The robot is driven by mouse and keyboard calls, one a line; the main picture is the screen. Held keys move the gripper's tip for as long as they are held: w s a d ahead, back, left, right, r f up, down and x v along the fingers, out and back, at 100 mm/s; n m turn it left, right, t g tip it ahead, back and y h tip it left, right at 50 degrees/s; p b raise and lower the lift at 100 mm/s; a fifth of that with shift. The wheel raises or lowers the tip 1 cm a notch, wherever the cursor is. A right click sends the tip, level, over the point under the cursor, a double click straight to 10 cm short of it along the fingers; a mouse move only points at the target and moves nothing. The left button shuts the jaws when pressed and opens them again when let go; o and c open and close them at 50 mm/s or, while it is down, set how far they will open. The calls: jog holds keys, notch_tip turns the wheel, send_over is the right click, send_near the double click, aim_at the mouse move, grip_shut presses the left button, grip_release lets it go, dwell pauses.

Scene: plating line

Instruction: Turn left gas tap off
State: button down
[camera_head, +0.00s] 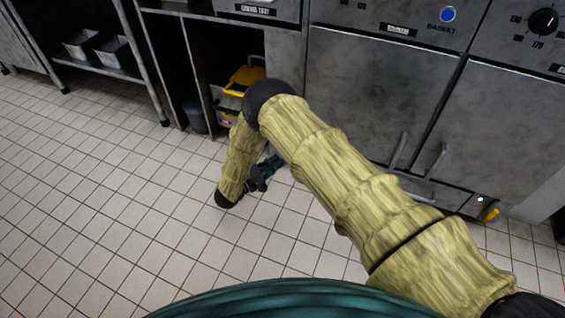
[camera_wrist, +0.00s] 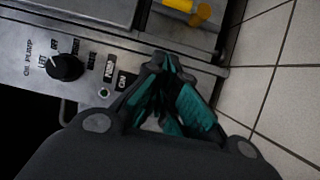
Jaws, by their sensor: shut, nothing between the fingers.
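A yellow tap handle (camera_wrist: 178,5) with an orange-yellow end (camera_wrist: 201,15) shows at the top of the wrist view, cut off by the frame edge. My gripper (camera_wrist: 168,66) is shut and empty, its tips below the handle and apart from it in the picture. In the head view my gripper (camera_head: 262,174) hangs low over the tiles in front of the cabinets, partly hidden by my arm. Another yellow tap handle (camera_head: 490,214) sits low under the ovens at the right. I cannot tell how far either handle is turned.
In the head view a yellow container (camera_head: 246,76) stands in the open cabinet. Oven doors (camera_head: 375,95) stand to the right. The tiled floor (camera_head: 90,190) is clear.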

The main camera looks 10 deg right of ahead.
jog(key=w+d+b, duration=0.1)
jog(key=d+b, duration=0.5)
jog(key=d, duration=0.4)
jog(key=shift+w, duration=0.2)
jog(key=shift+d+r+p, duration=0.2)
jog(key=shift+p, duration=0.5)
